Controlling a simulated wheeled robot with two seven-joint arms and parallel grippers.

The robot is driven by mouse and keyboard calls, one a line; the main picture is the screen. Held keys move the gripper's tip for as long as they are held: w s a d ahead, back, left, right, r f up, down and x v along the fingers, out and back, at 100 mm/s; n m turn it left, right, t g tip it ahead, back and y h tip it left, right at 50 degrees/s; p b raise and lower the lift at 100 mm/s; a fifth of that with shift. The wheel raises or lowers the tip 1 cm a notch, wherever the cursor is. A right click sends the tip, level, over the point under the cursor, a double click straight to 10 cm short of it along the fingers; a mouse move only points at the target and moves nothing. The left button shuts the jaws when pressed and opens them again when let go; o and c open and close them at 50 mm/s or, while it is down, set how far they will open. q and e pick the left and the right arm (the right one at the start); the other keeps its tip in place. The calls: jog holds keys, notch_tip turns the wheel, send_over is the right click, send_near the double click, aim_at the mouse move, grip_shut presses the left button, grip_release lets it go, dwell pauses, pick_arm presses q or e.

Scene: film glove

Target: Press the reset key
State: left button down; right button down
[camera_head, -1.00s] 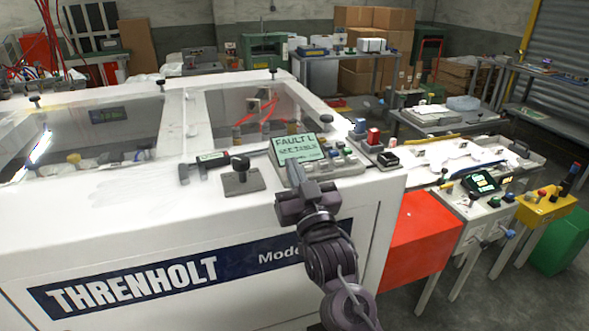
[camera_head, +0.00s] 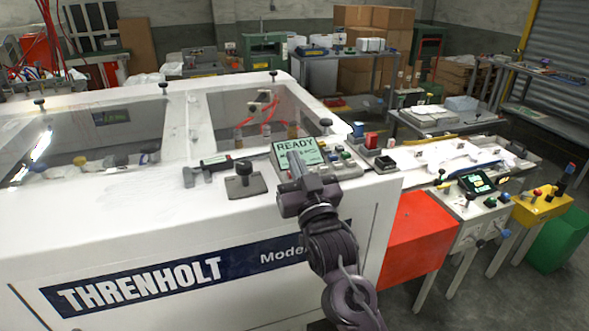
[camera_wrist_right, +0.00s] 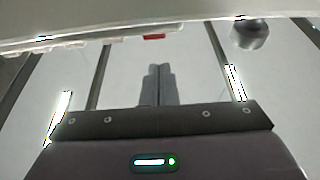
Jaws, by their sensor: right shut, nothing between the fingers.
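The control panel (camera_head: 318,160) sits on top of the white machine, with a row of small coloured keys to the right of its green screen. The screen (camera_head: 297,152) reads READY, with a smaller line below that I cannot read. My right gripper (camera_head: 296,160) is at the panel's left front, its fingertips over the panel near the screen's lower edge. Its shut, empty fingers also show in the right wrist view (camera_wrist_right: 158,75). I cannot tell which key is the reset key or whether the fingertips touch one. My left gripper is not in view.
A black-knobbed block (camera_head: 244,182) and a dark-handled tool (camera_head: 208,167) lie left of the panel on the machine. Small red and black switch boxes (camera_head: 371,140) stand to its right.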

jog(key=b+v, duration=0.3)
jog(key=v, duration=0.7)
jog(key=shift+r, duration=0.2)
jog(key=shift+s, duration=0.1)
